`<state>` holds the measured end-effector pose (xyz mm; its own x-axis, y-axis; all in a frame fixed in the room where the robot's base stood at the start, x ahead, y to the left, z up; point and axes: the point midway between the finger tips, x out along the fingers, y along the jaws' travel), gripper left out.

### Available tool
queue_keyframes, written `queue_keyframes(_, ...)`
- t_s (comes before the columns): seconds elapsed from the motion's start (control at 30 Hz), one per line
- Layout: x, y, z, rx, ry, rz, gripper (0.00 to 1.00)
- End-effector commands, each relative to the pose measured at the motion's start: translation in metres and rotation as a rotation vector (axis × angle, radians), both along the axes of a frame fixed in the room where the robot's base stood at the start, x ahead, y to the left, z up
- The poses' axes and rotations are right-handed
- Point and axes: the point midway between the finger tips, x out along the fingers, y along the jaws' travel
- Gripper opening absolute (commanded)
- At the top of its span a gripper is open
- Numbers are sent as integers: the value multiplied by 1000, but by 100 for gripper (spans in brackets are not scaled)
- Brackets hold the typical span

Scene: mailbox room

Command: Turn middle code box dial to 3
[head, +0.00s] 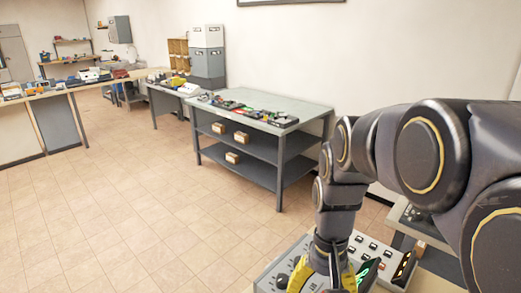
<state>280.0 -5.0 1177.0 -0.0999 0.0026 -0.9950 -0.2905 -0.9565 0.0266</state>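A grey control panel (271,273) with knobs and switches lies at the bottom of the head view, cut off by the frame edge. A black round knob (282,281) sits on its left part. My gripper (327,285), with yellow finger parts, hangs low over the panel and hides its middle. I cannot tell whether its fingertips are apart or touch anything, as they run out of the frame. The middle code box dial cannot be made out, nor can its number.
Lit green parts (367,271) and several small switches (372,246) lie right of my gripper. My arm fills the right side. A grey workbench (310,112) with small items and boxes stands behind, against the wall. The tiled floor (150,220) at left is clear.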

Motion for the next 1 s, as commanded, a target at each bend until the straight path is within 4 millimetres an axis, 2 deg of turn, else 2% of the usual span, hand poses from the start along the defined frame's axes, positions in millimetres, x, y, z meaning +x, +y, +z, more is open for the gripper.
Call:
queue_keyframes(0.03, 23, -1, -6, -4, -3, -36, 64)
queue_keyframes(0.2, 92, -6, -29, -13, -30, -168, 64)
queue_keyframes(0.4, 164, -13, -72, -22, -59, -321, 64)
queue_keyframes(0.5, 193, -17, -93, -25, -73, -388, 64)
queue_keyframes(0.7, 225, -21, -122, -27, -94, -471, 64)
queue_keyframes(1.0, 231, -22, -143, -28, -94, -490, 64)
